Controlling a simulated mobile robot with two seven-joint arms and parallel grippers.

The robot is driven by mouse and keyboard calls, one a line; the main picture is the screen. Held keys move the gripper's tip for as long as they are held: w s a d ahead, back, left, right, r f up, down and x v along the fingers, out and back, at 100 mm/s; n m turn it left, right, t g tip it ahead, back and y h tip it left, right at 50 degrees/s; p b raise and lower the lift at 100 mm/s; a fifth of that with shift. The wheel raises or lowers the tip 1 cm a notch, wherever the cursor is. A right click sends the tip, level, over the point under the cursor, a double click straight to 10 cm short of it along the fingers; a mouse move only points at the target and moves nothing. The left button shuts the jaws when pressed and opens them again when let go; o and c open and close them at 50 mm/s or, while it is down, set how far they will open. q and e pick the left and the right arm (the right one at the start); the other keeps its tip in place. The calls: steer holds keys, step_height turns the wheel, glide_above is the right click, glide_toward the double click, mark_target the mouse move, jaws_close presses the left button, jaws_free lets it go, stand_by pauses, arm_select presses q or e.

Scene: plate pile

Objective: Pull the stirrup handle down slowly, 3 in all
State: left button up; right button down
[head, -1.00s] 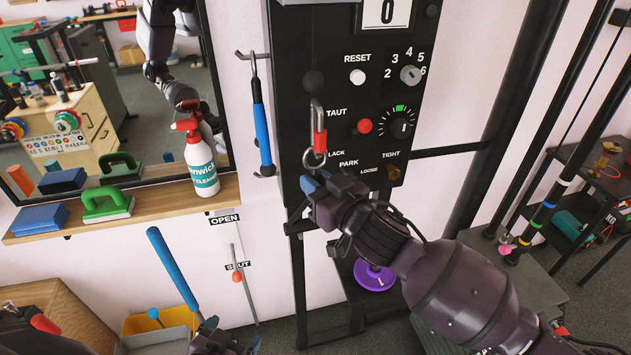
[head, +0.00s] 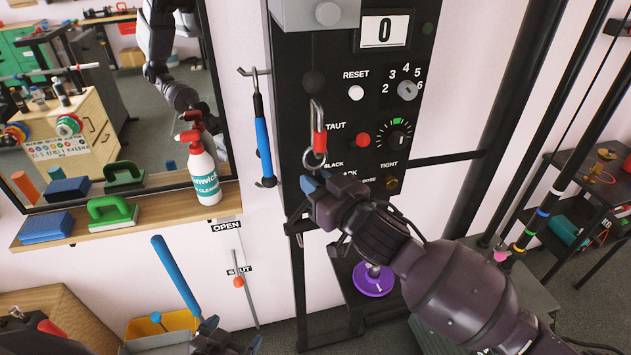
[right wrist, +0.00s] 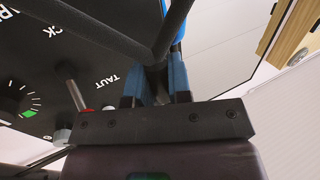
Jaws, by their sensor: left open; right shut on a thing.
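In the head view the gripper hides most of the handle. A red clip (head: 319,132) and a metal ring (head: 314,159) hang just above the gripper, in front of the black panel (head: 330,75).
A blue-gripped bar (head: 263,140) hangs on a wall hook left of the panel. A spray bottle (head: 205,175) and a green-handled block (head: 110,214) stand on the shelf (head: 160,218). A purple disc (head: 373,280) sits below my right arm. Upright posts stand at right.

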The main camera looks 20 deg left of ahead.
mark_target(316, 167)
steer(key=shift+r+p, duration=0.7)
steer(key=shift+f, duration=0.1)
steer(key=shift+r+p, duration=0.45)
steer(key=shift+r, duration=0.85)
